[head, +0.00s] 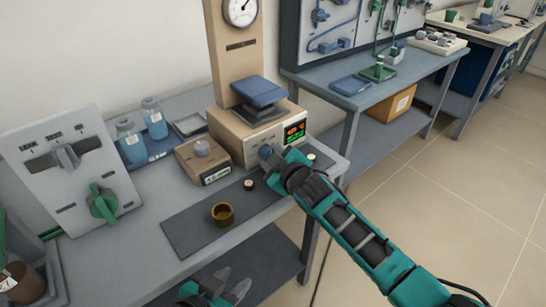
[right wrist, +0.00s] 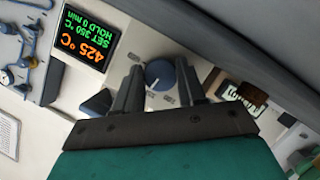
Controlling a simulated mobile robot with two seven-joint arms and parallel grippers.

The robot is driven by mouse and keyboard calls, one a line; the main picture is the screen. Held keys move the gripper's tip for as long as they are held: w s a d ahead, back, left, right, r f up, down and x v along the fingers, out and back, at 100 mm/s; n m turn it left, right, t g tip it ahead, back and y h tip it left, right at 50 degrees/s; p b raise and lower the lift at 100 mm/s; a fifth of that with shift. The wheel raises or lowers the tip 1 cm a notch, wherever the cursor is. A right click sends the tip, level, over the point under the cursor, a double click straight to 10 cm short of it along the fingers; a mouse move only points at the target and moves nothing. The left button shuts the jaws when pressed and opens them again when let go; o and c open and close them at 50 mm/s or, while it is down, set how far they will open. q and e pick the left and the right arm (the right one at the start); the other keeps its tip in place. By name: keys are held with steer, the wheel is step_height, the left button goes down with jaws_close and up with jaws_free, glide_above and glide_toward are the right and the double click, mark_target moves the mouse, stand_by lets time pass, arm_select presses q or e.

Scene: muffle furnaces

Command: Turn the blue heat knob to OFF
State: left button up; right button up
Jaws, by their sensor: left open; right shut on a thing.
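The blue heat knob (head: 266,152) is on the front of a beige heating unit (head: 236,145). In the right wrist view the knob (right wrist: 160,74) sits between the two dark fingers, and its white mark points toward the lower left. Small labels around it are too small to read. My right gripper (head: 276,157) is shut on the knob; it also shows in the right wrist view (right wrist: 158,88). The display (right wrist: 86,38) appears upside down and reads 425 °C, SET 350 °C, HOLD 0 min. My left gripper (head: 230,285) is open and empty, low in front of the table.
A brass cup (head: 222,213) and a small dark-rimmed knob-like piece (head: 249,184) are on or by the dark mat (head: 185,236). A white panel (head: 70,165) with a green handle stands at left.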

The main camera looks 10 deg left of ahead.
steer(key=o, duration=1)
steer(key=shift+o, duration=0.2)
